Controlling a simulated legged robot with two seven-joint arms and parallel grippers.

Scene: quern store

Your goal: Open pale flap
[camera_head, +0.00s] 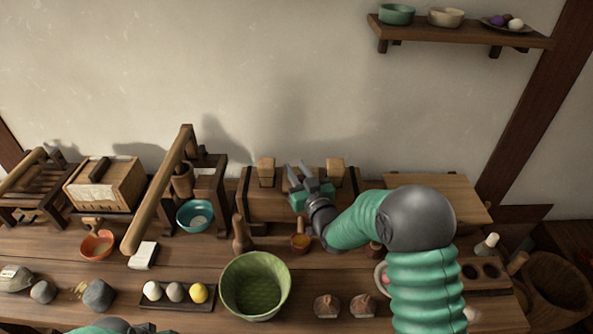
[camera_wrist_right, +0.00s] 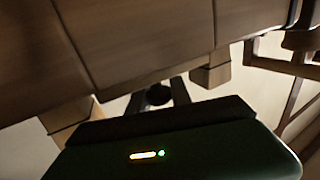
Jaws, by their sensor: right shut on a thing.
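A low brown wooden chest (camera_head: 262,207) with dark straps stands against the wall in the head view. Two pale blocks, a left one (camera_head: 266,170) and a right one (camera_head: 335,168), stand up at its top. My right gripper (camera_head: 297,172) is between these blocks, over the chest top. In the right wrist view its fingers (camera_wrist_right: 160,95) are closed around a small dark round thing, perhaps a knob. Brown planks (camera_wrist_right: 130,40) and a pale block (camera_wrist_right: 211,75) show close by. I cannot tell which panel is the pale flap; my gripper and arm hide part of the chest.
A teal bowl (camera_head: 194,215) is to the left. A pale board (camera_head: 448,192) lies at the right. A shelf (camera_head: 460,35) hangs above.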

